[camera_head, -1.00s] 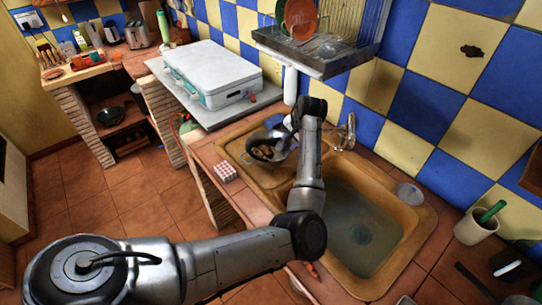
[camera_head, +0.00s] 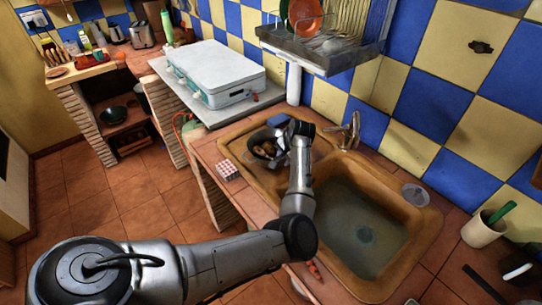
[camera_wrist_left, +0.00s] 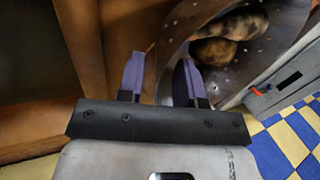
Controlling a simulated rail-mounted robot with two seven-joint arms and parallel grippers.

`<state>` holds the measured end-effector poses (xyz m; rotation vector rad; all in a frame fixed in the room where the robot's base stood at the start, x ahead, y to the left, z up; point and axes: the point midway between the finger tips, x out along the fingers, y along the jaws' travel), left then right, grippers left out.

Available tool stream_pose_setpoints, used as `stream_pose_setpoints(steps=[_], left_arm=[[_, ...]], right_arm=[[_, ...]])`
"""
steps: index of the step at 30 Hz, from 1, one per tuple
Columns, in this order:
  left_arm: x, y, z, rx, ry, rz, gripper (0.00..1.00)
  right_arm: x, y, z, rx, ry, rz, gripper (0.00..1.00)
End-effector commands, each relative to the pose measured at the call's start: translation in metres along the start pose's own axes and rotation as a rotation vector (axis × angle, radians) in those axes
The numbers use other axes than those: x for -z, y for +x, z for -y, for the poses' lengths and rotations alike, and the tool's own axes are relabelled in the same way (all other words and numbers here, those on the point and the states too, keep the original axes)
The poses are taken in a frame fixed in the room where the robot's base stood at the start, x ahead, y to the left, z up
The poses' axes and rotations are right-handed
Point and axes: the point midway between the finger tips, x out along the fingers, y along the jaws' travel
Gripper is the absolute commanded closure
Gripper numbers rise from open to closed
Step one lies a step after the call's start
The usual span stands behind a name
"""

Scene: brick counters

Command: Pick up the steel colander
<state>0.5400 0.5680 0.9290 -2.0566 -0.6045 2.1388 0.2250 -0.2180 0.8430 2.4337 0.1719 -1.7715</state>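The steel colander (camera_head: 256,138) stands on the drainboard left of the sink basin, with brown, potato-like items in it. In the left wrist view its perforated grey wall (camera_wrist_left: 255,68) curves across the top right. My left gripper (camera_wrist_left: 159,60) is at the colander's rim. Its two purple fingers are apart, one on each side of the rim, the right one over the inside. I see no clear contact. In the head view my left wrist hides the colander's right side, and the fingers are hard to make out. My right gripper is not in view.
The basin (camera_head: 362,225) with cloudy water lies right of the colander, with the tap (camera_head: 351,130) behind. A dish rack (camera_head: 325,62) hangs above. A red-checked box (camera_head: 227,171) sits at front left. A white case (camera_head: 213,73) stands on the grey slab behind left.

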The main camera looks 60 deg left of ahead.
Motion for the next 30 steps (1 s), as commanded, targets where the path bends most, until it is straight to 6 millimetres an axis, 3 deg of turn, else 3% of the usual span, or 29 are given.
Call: stream_pose_setpoints(steps=[12, 22, 30], left_arm=[[0.0000, 0.0099, 0.0003, 0.000, -0.001, -0.001, 0.68], [0.0001, 0.0097, 0.0003, 0.000, 0.000, -0.001, 1.00], [0.0001, 0.0097, 0.0001, 0.000, 0.000, -0.001, 1.00]], right_arm=[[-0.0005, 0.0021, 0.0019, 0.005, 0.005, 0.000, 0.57], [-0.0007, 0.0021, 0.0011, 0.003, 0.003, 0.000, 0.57], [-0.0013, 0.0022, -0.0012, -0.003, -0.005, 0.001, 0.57]])
